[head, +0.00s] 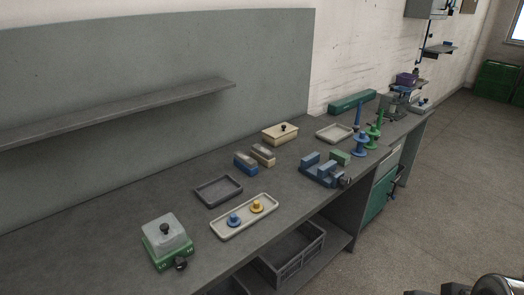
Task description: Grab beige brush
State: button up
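The beige brush (262,155) is a small block with a beige body and a darker top. It lies on the grey workbench (120,220), in front of a beige lidded box. A similar blue brush (246,163) lies close beside it on the left; I cannot tell whether they touch. My gripper cannot be made out; only dark, rounded parts, probably of my arm, show at the bottom right corner, far from the brush.
The beige box (277,137) stands behind the brushes. A dark tray (219,203), a cream tray (228,236) with blue and yellow knobbed pieces, and a green-based device (166,260) lie nearer. A blue vise (318,173) stands right. A shelf (120,114) overhangs the back left.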

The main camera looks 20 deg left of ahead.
aim_at(262, 154)
jog(key=z, duration=0.05)
jog(key=i, duration=1.3)
jog(key=u, duration=3.1)
